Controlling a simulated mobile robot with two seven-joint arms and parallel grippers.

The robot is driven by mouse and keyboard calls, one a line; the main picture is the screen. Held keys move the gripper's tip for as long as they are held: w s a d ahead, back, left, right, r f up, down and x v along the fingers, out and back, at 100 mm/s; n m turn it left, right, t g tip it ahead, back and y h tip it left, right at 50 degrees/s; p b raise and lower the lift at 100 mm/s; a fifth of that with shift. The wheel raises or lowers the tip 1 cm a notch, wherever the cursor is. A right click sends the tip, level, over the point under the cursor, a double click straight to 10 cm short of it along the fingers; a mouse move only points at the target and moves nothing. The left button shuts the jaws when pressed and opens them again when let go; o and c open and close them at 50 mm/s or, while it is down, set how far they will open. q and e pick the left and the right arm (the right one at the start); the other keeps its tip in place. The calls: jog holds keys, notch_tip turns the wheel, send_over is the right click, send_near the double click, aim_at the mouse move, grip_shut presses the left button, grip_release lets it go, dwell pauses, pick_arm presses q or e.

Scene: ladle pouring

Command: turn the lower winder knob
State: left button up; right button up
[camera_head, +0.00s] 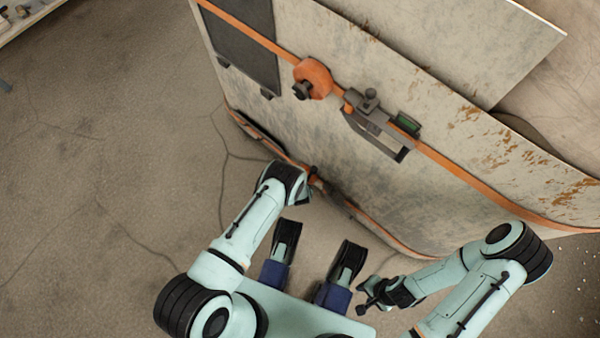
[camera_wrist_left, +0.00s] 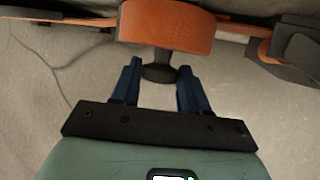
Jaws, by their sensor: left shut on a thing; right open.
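The lower winder is an orange drum (camera_wrist_left: 166,27) on an orange strap in the left wrist view. Its dark knob (camera_wrist_left: 160,72) sticks out toward me between the two blue fingers of my left gripper (camera_wrist_left: 158,76), which is shut on it. In the head view my left arm reaches to the lower strap of the big panel, and the wrist mostly hides the gripper and that winder. My right gripper (camera_head: 368,292) is open and empty at the lower right, apart from the panel.
A large, pale, worn panel (camera_head: 460,140) stands tilted across the upper right. Its upper strap carries another orange winder (camera_head: 313,78) with a dark knob (camera_head: 302,90), and a grey buckle (camera_head: 375,120). The cracked floor (camera_head: 100,150) at left is clear.

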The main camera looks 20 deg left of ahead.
pick_arm(q)
jog(key=shift+s+d+f+m+t+y, duration=0.1)
jog(key=shift+m+t+y, duration=0.2)
jog(key=shift+y, duration=0.55)
jog(key=shift+s+d+f+m+t+y, duration=0.15)
jog(key=shift+t+y, duration=0.3)
jog(key=shift+y, duration=0.35)
jog(key=shift+w+d+m+t+y, duration=0.1)
jog(key=shift+m+t+y, duration=0.2)
jog(key=shift+y, duration=0.55)
jog(key=shift+t, duration=0.25)
jog(key=o, duration=1)
